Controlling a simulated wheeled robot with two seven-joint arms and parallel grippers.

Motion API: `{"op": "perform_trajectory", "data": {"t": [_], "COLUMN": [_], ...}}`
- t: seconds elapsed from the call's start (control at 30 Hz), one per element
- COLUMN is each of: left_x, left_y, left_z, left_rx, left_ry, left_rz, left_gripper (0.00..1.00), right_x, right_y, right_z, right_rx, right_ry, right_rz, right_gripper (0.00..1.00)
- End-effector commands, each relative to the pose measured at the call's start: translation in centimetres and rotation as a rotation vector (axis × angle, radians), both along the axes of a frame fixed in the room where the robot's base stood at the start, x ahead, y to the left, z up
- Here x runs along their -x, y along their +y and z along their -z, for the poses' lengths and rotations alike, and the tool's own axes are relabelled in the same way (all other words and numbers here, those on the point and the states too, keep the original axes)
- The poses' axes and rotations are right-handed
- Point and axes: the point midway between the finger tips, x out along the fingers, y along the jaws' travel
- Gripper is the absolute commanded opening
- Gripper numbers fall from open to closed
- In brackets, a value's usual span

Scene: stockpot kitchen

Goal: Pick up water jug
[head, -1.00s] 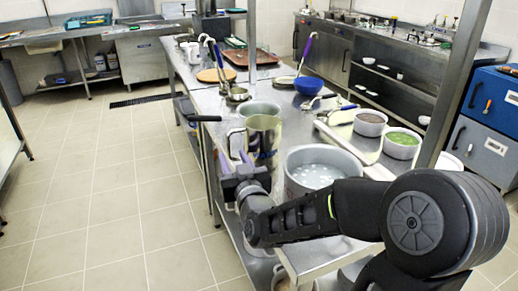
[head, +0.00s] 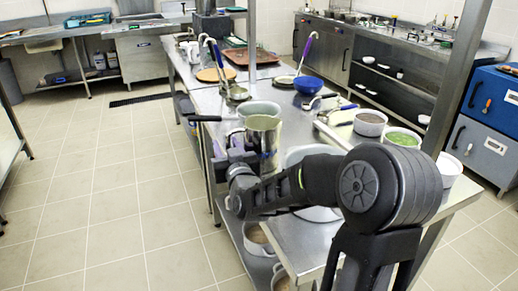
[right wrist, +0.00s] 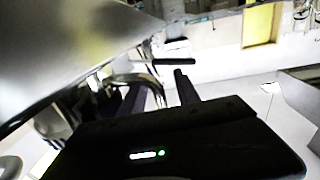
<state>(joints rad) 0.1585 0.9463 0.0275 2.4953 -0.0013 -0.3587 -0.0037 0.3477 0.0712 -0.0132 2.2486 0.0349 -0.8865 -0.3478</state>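The water jug (head: 262,142) is a tall steel jug standing upright on the steel table, with its handle on the left side. My right gripper (head: 227,146) is at the handle side of the jug, with its fingers apart. My left gripper is not in view.
A pot (head: 258,108) with a dark handle is just behind the jug. A large pot (head: 292,158) is partly hidden behind my right arm. The floor at left is clear.

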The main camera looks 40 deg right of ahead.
Motion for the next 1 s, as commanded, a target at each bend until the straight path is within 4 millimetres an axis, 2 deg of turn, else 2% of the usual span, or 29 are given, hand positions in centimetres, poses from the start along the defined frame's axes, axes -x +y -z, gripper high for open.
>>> {"op": "perform_trajectory", "data": {"t": [0.57,1.0], "left_x": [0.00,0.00], "left_y": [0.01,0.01], "left_z": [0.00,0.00], "left_rx": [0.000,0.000], "left_ry": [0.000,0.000], "left_rz": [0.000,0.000], "left_gripper": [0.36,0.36], "right_x": [-0.06,-0.06], "right_y": [-0.02,-0.01], "right_z": [-0.02,-0.02], "right_rx": [0.000,0.000], "right_ry": [0.000,0.000], "right_rz": [0.000,0.000], "right_gripper": [0.38,0.04]}}
